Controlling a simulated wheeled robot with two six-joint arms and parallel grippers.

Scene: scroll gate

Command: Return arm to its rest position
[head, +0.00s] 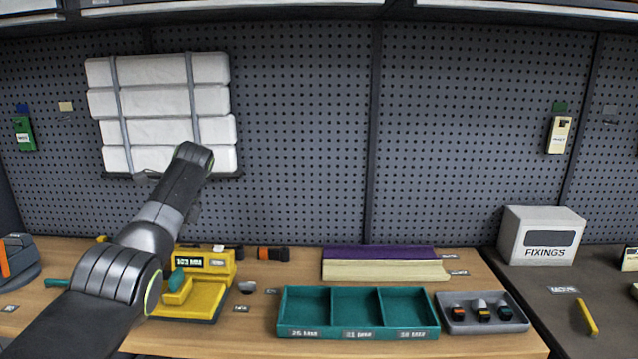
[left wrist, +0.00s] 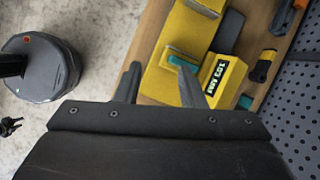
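My left arm comes in from the lower left in the head view, bent and raised over the bench in front of the wall. Its fingers do not show there. In the left wrist view my left gripper (left wrist: 157,78) has its two dark fingers apart, with nothing held between them. Beyond the fingers is a yellow gauge with a 103 MM label (left wrist: 226,75). In the head view the yellow gauge (head: 205,299) stands on the wooden bench, partly behind my left arm. My right arm and gripper are not in view.
A teal three-compartment tray (head: 360,334), a grey tray of small parts (head: 485,326) and purple and cream strips (head: 385,263) lie to the right. An orange-black torch (head: 272,254) lies behind. White rolls (head: 165,103) hang on the pegboard. A FIXINGS box (head: 540,236) stands right.

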